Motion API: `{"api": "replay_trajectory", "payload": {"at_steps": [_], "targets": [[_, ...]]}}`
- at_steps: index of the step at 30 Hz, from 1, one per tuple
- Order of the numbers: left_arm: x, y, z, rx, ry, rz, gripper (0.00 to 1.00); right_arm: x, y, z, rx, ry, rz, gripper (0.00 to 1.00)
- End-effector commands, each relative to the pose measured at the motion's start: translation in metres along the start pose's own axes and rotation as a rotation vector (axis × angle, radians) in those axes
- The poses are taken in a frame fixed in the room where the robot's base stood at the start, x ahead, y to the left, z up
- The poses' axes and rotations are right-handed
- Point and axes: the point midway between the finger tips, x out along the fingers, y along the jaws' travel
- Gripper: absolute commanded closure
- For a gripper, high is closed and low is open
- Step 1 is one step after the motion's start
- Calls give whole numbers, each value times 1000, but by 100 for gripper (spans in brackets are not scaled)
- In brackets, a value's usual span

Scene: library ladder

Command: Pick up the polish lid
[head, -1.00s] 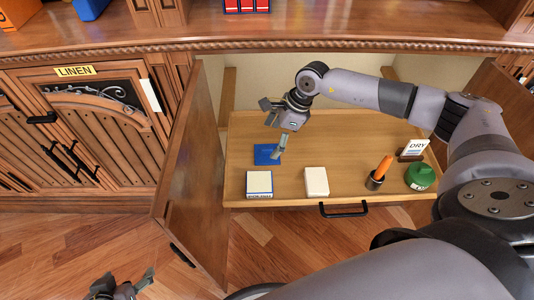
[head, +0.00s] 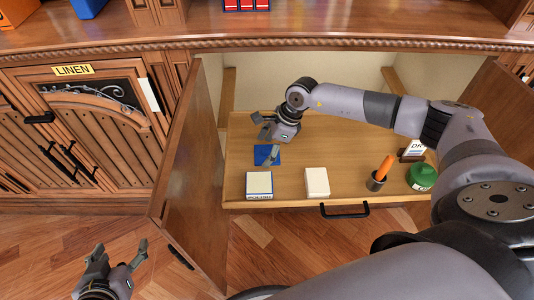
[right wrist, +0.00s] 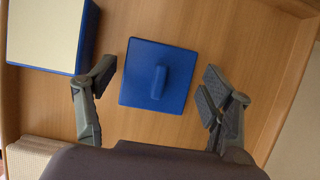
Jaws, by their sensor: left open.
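The polish lid, a flat blue square (head: 262,150) with a raised bar handle, lies on the wooden pull-out shelf. It also shows whole in the right wrist view (right wrist: 172,92). My right gripper (head: 266,138) is above the lid, partly covering it in the head view. In the right wrist view its fingers (right wrist: 158,82) are wide apart, one on each side of the lid, with nothing between them at finger height. My left gripper (head: 119,252) is open and empty, low at the bottom left over the floor.
A blue-sided box with a pale top, labelled POLISH (head: 259,184), stands near the lid. A white block (head: 317,182), a cup with an orange handle (head: 377,181), a green container (head: 421,177) and a sign (head: 413,149) stand to the right. An open cabinet door (head: 190,180) is at left.

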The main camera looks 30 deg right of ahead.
Motion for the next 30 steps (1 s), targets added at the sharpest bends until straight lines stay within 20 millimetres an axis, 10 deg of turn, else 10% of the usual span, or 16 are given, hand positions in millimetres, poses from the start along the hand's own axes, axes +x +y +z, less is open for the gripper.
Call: {"api": "replay_trajectory", "payload": {"at_steps": [24, 30], "targets": [[0, 0, 0, -1, -1, -1, 33, 0, 0, 0, 0, 1, 1, 82], [0, 0, 0, -1, -1, 0, 33, 0, 0, 0, 0, 1, 1, 83]]}}
